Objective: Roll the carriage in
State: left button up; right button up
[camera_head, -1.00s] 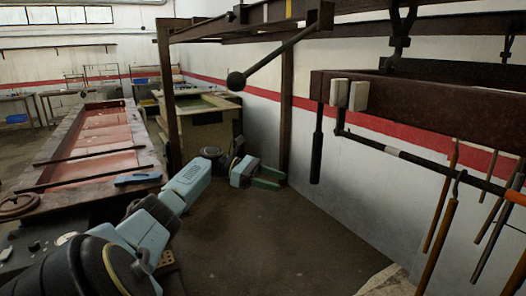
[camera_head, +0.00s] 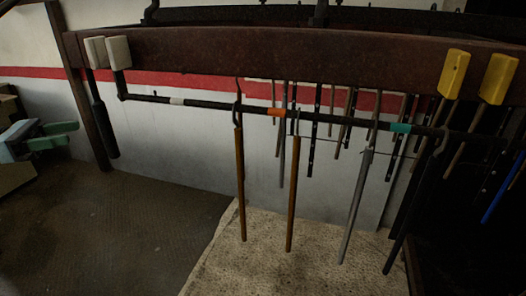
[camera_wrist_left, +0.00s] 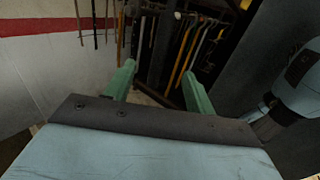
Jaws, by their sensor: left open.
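A dark horizontal rail (camera_head: 205,104) with white, orange and teal bands hangs below a rusty brown beam (camera_head: 280,50). Two brown rods (camera_head: 240,180), a grey rod (camera_head: 356,205) and a dark rod (camera_head: 412,215) hang from it. I cannot tell which part is the carriage. My left gripper (camera_head: 72,134), with green fingers, is at the left edge of the head view, left of the rail and apart from it. In the left wrist view its fingers (camera_wrist_left: 158,71) are spread with nothing between them. My right gripper is not in view.
Two white blocks (camera_head: 107,53) sit at the beam's left end and two yellow blocks (camera_head: 476,76) at its right. A dark post (camera_head: 86,110) stands at left. More rods hang behind the rail. A pale mat (camera_head: 285,262) lies below; the dark floor (camera_head: 130,225) left of it is clear.

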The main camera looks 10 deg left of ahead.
pick_arm(q)
jog(key=shift+p+x, duration=0.95)
jog(key=shift+x, duration=3.8)
jog(key=shift+c, duration=0.3)
jog(key=shift+a, duration=0.1)
grip_shut()
